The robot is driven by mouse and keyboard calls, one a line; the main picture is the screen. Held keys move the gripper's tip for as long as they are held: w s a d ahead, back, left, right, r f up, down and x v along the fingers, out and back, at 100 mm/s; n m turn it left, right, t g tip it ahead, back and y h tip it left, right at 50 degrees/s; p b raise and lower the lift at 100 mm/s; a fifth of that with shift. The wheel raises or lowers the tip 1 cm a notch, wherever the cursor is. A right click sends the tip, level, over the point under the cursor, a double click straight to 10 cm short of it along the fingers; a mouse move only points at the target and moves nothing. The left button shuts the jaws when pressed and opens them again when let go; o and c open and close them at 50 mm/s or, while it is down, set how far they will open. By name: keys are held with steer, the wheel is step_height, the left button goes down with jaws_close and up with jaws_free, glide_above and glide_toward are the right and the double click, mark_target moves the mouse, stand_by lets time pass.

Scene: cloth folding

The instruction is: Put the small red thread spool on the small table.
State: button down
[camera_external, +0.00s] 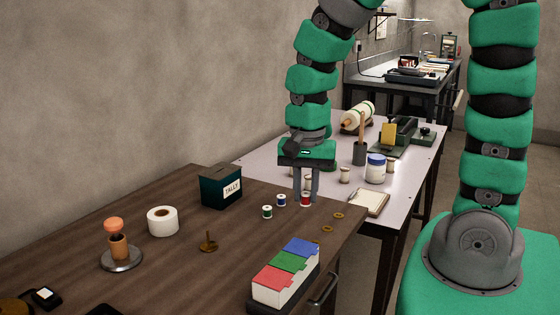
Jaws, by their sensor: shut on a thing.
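The small red thread spool (306,200) is upright near the far right edge of the brown wooden table. My gripper (306,190) points down at it, with its two fingers around it, shut on it. The fingers hide part of the spool, and I cannot tell whether it still touches the table top. A blue spool (281,200) and a green spool (267,211) stand just left of it. Which table is the small table is not clear from this view; a pale-topped table (272,152) stands behind the brown one (180,262).
A dark TALLY box (221,187), a white tape roll (162,221) and a card box (285,272) stand on the brown table. Brass rings (338,216) lie right of the gripper. A white jar (376,168), pale spools (345,174) and a notepad (369,202) are on the pale table.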

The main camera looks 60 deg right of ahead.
steer(key=w+d+b, duration=0.3)
steer(key=w+d, duration=0.8)
steer(key=w, duration=0.2)
steer(key=w+d+b, duration=0.2)
steer(key=d, duration=0.7)
steer(key=w+d+b, duration=0.1)
steer(key=w+d, duration=0.1)
steer(key=d, duration=0.7)
step_height(320, 180, down, 13)
steer(key=shift+s, duration=0.3)
steer(key=shift+w+d+f+b, duration=0.25)
steer(key=shift+w+d, duration=1)
steer(key=shift+w, duration=1.05)
steer(key=shift+w+d+f+b, duration=0.25)
steer(key=shift+w+d, duration=0.95)
steer(key=shift+w, duration=1.1)
steer(key=shift+w+d+f+b, duration=0.25)
steer(key=shift+w+d, duration=1)
steer(key=shift+w, duration=1.05)
steer(key=shift+w+d, duration=0.1)
steer(key=shift+w, duration=0.05)
